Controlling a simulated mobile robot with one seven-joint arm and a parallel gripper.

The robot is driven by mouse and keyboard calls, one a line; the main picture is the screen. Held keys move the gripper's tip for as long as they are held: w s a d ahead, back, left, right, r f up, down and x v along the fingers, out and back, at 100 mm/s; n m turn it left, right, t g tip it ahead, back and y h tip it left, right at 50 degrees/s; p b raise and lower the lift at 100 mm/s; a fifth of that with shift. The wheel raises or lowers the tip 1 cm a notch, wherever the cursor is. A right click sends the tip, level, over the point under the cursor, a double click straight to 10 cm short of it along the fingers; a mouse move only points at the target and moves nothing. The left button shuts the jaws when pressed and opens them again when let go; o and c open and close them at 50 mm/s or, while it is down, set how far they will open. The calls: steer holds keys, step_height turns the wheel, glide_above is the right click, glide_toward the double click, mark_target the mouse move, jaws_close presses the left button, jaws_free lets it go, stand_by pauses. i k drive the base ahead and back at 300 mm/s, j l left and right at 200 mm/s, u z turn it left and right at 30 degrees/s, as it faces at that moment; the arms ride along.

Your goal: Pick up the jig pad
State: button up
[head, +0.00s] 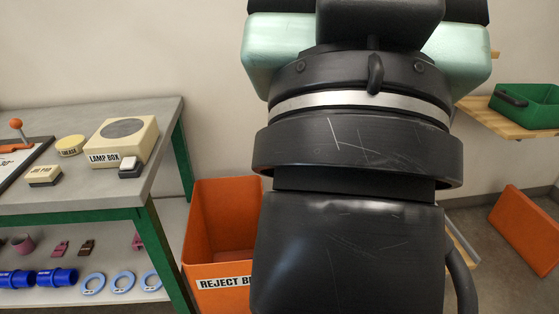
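The jig pad (45,176) is a small cream block with a dark base and a label on its front. It lies on the grey top of the cart (100,115) at the left, in front of the round yellow grease tin (70,145) and left of the lamp box (122,141). My arm fills the middle and right of the head view, well to the right of the pad. The fingers of my gripper do not show, so its state is hidden.
A small white-topped block (130,167) sits by the lamp box. An orange-handled tool (16,130) lies at the far left. Blue couplings (57,277) and rings (122,281) lie on the lower shelf. The orange reject bin (222,230) stands beside the cart. A green tray (530,106) rests on a wooden shelf.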

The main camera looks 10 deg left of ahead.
mark_target(44, 176)
steer(key=u, duration=1.6)
